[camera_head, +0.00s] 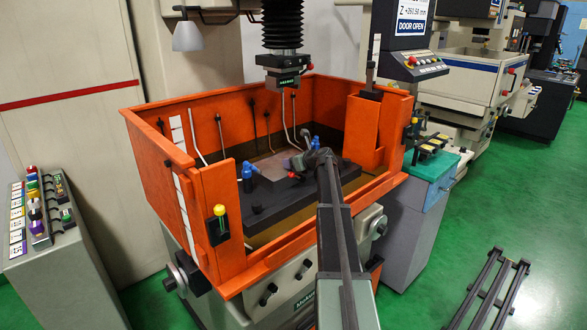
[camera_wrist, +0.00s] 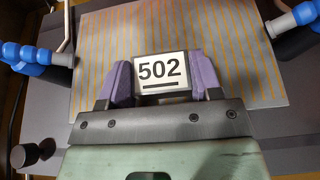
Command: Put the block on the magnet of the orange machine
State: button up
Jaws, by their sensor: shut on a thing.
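In the wrist view my gripper (camera_wrist: 158,84) has its two purple fingers shut on a block (camera_wrist: 160,70) with a white "502" label. The block is over the striped grey and orange magnet plate (camera_wrist: 245,45). I cannot tell whether the block touches the plate. In the head view the magnet (camera_head: 269,168) lies inside the orange machine's tank (camera_head: 225,103), on a dark table. My gripper (camera_head: 297,165) is low over the magnet there, with my arm reaching in over the front. The block is too small and covered to make out in the head view.
Blue nozzles stand at the magnet's left (camera_wrist: 40,56) and right (camera_wrist: 307,13). The black machine head (camera_head: 283,75) hangs above the tank's back. The orange tank walls surround the work area. A dark round knob (camera_wrist: 28,154) shows at lower left in the wrist view.

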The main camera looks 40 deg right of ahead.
jog(key=shift+f+b, duration=0.2)
jog(key=shift+b, duration=0.1)
jog(key=o, duration=1.2)
jog(key=shift+s+a, duration=0.1)
jog(key=shift+o, duration=0.2)
jog(key=shift+r, duration=0.15)
jog(key=shift+r+p, duration=0.3)
jog(key=shift+p, duration=0.2)
jog(key=p+v, duration=0.4)
jog(key=v, duration=0.7)
jog(key=shift+s, duration=0.4)
